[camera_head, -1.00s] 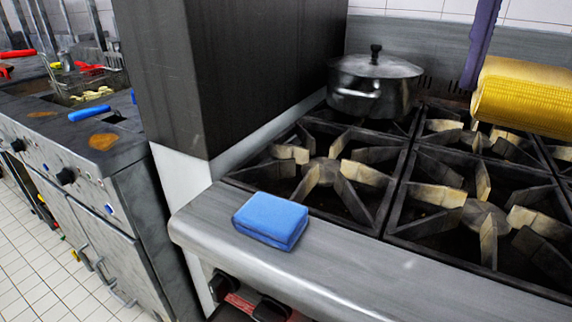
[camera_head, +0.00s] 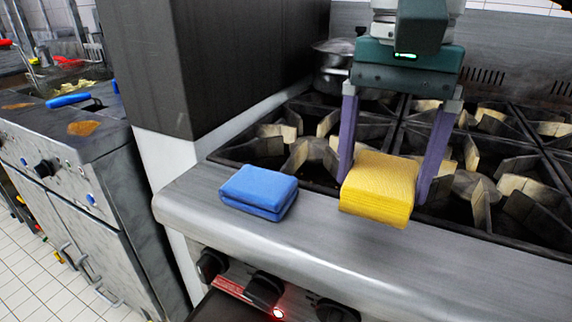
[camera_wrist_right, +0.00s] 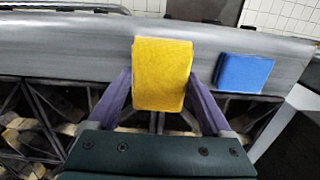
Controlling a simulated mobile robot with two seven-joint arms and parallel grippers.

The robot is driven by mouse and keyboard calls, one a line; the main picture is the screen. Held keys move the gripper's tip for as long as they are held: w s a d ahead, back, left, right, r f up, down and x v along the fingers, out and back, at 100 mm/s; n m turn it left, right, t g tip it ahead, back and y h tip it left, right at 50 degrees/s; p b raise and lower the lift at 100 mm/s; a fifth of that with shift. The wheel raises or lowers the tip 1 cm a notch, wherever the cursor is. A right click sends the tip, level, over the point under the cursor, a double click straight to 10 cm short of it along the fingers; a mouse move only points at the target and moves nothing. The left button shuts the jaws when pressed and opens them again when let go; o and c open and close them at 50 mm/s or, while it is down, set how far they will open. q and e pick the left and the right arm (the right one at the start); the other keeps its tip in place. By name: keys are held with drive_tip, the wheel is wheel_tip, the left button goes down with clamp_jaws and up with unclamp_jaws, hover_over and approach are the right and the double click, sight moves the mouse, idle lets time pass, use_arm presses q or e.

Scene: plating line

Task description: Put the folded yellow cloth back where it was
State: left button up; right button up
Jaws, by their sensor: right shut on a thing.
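The folded yellow cloth (camera_head: 381,184) is between the two purple fingers of my right gripper (camera_head: 388,180), which is shut on it. The cloth is over the front edge of the burner grates and the steel front ledge of the stove (camera_head: 300,235). In the right wrist view the cloth (camera_wrist_right: 162,72) sits between the fingers (camera_wrist_right: 160,95), with its far end over the ledge. I cannot tell whether it touches the ledge. A folded blue cloth (camera_head: 258,190) lies on the ledge to the left, also seen in the right wrist view (camera_wrist_right: 243,73). My left gripper is not in view.
A lidded steel pot (camera_head: 333,68) stands at the back left of the grates, partly hidden by my right gripper. A dark upright panel (camera_head: 215,60) rises at the left of the stove. The ledge right of the yellow cloth is clear. Knobs (camera_head: 264,289) line the stove front.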

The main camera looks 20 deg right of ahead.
sight(383, 171)
drive_tip(key=shift+f, duration=3.05)
drive_tip(key=shift+f+b, duration=0.2)
drive_tip(key=shift+b, duration=0.1)
drive_tip(key=o, duration=1.4)
drive_tip(key=shift+r, duration=0.1)
drive_tip(key=r, duration=1.2)
drive_tip(key=shift+w+d+r, duration=0.15)
drive_tip(key=shift+w, duration=0.05)
